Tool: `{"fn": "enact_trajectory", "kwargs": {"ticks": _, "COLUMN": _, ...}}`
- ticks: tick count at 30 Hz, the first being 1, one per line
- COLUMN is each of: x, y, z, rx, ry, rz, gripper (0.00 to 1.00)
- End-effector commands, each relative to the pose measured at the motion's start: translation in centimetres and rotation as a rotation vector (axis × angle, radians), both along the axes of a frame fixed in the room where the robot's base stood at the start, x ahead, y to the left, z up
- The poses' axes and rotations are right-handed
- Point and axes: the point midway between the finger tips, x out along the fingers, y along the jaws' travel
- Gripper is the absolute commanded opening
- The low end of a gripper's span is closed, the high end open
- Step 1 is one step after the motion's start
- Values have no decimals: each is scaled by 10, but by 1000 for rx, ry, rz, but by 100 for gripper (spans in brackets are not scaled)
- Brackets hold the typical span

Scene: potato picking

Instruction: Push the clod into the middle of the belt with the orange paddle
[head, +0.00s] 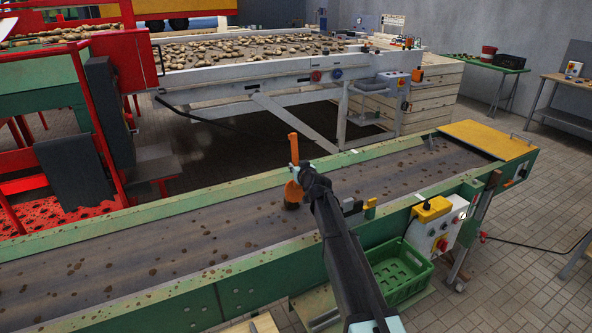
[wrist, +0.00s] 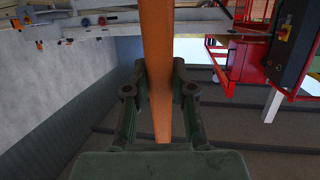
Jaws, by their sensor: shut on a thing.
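The orange paddle (head: 293,191) is held by my gripper (head: 303,173) over the green-sided belt (head: 210,236). Its upper end stands up above the jaws, and its wider lower part hangs below them. In the wrist view my gripper's fingers are closed on both sides of the orange paddle shaft (wrist: 158,40). A dark brown lump, seemingly the clod (head: 291,206), shows just under the paddle's lower part, near the middle of the belt's width. I cannot tell whether paddle and lump touch. The wrist view does not show the lump.
Small brown soil bits are scattered over the belt. A control box (head: 436,226) and a green crate (head: 399,270) are on the near side. A long conveyor with potatoes (head: 235,50) stands behind, and a red frame (head: 124,72) is at left.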

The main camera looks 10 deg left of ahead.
Motion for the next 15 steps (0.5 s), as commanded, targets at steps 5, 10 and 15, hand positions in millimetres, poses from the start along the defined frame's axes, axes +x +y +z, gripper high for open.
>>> {"fn": "enact_trajectory", "kwargs": {"ticks": 5, "x": -3, "y": -2, "z": 11, "rx": 2, "ry": -1, "rz": 0, "gripper": 0}}
{"fn": "enact_trajectory", "kwargs": {"ticks": 10, "x": -5, "y": -4, "z": 17, "rx": 1, "ry": 0, "rz": 0, "gripper": 0}}
{"fn": "enact_trajectory", "kwargs": {"ticks": 15, "x": -6, "y": -4, "z": 19, "rx": 0, "ry": 0, "rz": 0, "gripper": 0}}
